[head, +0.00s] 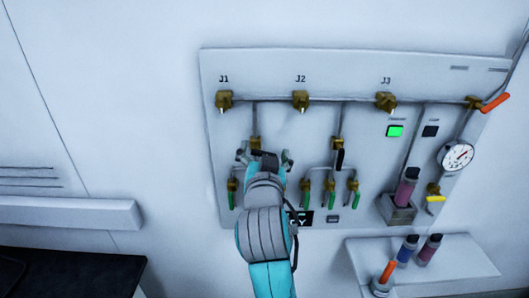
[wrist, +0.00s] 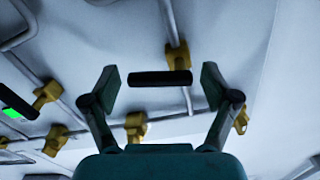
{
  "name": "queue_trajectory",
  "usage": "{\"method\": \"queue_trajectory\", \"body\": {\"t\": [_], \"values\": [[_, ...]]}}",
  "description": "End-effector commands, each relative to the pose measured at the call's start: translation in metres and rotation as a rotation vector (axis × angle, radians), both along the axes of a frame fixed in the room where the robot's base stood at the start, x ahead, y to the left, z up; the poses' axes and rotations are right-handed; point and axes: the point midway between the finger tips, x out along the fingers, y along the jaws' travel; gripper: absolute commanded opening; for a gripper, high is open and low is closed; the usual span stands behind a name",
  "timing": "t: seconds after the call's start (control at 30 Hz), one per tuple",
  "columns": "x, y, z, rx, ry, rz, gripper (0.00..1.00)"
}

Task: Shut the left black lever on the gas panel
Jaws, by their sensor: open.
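The gas panel (head: 300,75) is a pale board on the wall with brass valves and pipes. The left valve body (head: 255,142) shows just above my gripper (head: 265,157); its black lever is hidden there by the gripper. In the wrist view the black lever (wrist: 150,78) lies crosswise in the picture, between the two open fingers of my gripper (wrist: 161,86). A gap shows on both sides of it, and neither finger appears to touch it. Its brass valve (wrist: 177,56) is just above it. The right black lever (head: 340,159) hangs straight down, along its pipe.
A gauge (head: 457,155), an orange handle (head: 495,103) and a yellow handle (head: 436,199) are at the right. A shelf (head: 460,270) with vials stands out below. The wall left of the panel is clear.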

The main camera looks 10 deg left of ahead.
Motion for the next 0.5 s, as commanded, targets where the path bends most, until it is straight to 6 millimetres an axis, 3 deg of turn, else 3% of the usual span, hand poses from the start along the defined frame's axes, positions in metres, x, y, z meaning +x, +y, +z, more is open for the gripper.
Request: {"method": "queue_trajectory", "body": {"t": [0.07, 0.3, 0.5], "values": [[-0.0001, 0.0, 0.0, 0.0, 0.0, 0.0, 0.86], [-0.0003, 0.0, 0.0, 0.0, 0.0, 0.0, 0.29], [-0.0003, 0.0, 0.0006, -0.024, -0.004, 0.0, 0.26]]}}
